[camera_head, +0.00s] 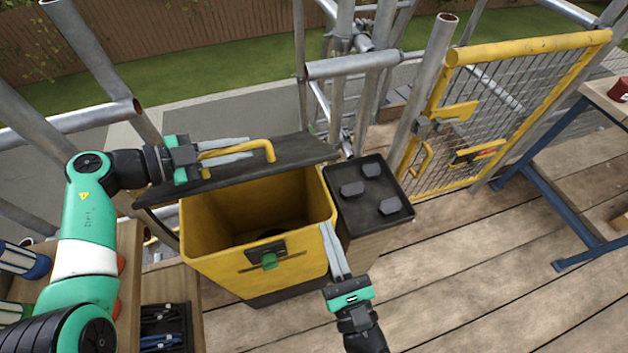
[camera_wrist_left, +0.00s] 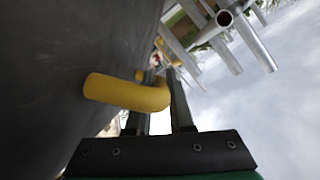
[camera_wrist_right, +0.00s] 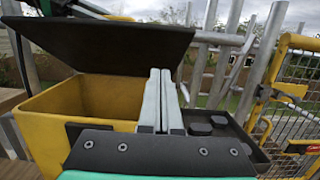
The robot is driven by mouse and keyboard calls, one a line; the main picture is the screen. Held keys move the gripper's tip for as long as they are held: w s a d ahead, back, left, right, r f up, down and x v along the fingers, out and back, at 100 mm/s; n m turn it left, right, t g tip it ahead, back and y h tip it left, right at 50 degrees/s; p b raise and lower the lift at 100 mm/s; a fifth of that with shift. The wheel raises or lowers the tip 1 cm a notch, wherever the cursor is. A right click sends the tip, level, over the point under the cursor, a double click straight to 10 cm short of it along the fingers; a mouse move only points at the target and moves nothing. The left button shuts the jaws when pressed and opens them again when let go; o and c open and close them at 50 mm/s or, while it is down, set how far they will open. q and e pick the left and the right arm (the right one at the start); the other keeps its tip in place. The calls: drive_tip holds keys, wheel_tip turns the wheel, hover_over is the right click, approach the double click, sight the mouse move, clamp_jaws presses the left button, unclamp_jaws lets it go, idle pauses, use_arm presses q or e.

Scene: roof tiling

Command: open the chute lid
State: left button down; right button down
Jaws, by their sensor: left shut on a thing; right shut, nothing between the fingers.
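The yellow chute (camera_head: 215,267) stands open-topped on the deck, its dark inside visible. Its black lid (camera_head: 300,151) is raised, tilted up along the chute's back edge. A yellow handle (camera_head: 262,147) is fixed on the lid, and it also shows in the left wrist view (camera_wrist_left: 125,92). My left gripper (camera_head: 246,149) is shut on that handle.
A black-topped box with several dark blocks (camera_head: 398,184) stands right of the chute. A yellow mesh gate (camera_head: 500,110) and scaffold poles (camera_head: 423,90) are behind. A blue-legged bench (camera_head: 550,195) is at right. Wooden deck (camera_head: 480,270) is free at front right.

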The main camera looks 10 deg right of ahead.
use_arm(q)
drive_tip(key=shift+r, duration=0.25)
use_arm(e)
drive_tip(key=w+a+r, duration=0.1)
drive_tip(key=w+r, duration=0.3)
drive_tip(key=w, duration=0.5)
drive_tip(key=shift+w+r, duration=0.2)
drive_tip(key=shift+r, duration=0.1)
drive_tip(key=shift+r, duration=0.1)
